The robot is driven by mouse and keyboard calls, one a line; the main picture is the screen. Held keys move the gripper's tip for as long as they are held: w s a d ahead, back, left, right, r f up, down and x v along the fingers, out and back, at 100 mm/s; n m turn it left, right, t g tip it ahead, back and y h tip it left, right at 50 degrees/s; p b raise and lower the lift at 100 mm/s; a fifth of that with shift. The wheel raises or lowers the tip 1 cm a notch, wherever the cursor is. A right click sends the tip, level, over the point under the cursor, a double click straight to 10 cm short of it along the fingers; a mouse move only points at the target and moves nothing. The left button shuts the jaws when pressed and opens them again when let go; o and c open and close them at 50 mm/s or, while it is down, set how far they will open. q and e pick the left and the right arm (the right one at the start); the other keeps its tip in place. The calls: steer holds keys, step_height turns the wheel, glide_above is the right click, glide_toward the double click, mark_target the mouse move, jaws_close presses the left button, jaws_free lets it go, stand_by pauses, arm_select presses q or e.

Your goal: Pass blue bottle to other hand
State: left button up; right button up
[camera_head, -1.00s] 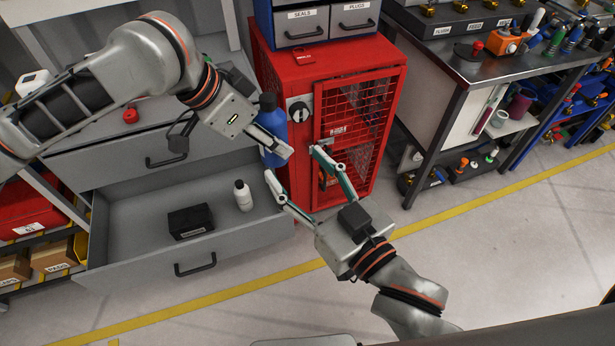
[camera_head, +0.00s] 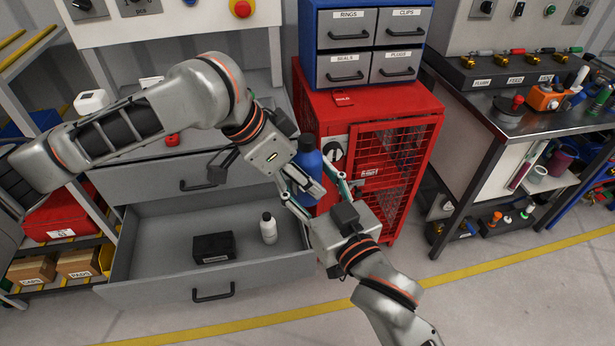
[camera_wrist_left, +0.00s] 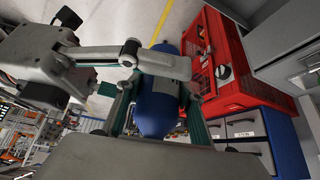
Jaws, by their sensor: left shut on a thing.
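The blue bottle (camera_head: 307,160) is held in the air, upright or slightly tilted, in front of the red cabinet. My left gripper (camera_head: 304,182) is shut on it from the left. In the left wrist view the bottle (camera_wrist_left: 157,108) stands between the left fingers. My right gripper (camera_head: 308,186) comes from below right, with its fingers spread wide around the bottle's lower part. The right fingers also show across the bottle in the left wrist view (camera_wrist_left: 160,66). Whether they touch it is hidden.
Below is an open grey drawer (camera_head: 150,265) with a black box (camera_head: 213,247) and a small white bottle (camera_head: 268,228). The red mesh cabinet (camera_head: 395,165) stands close behind the grippers, with a blue drawer unit (camera_head: 312,40) on top. A workbench (camera_head: 480,110) is at right.

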steer(key=c, duration=1.5)
arm_select(q)
steer(key=o, duration=1.4)
arm_select(e)
steer(key=shift+o, duration=0.2)
steer(key=shift+r, duration=0.1)
arm_select(q)
steer(key=shift+o, duration=0.2)
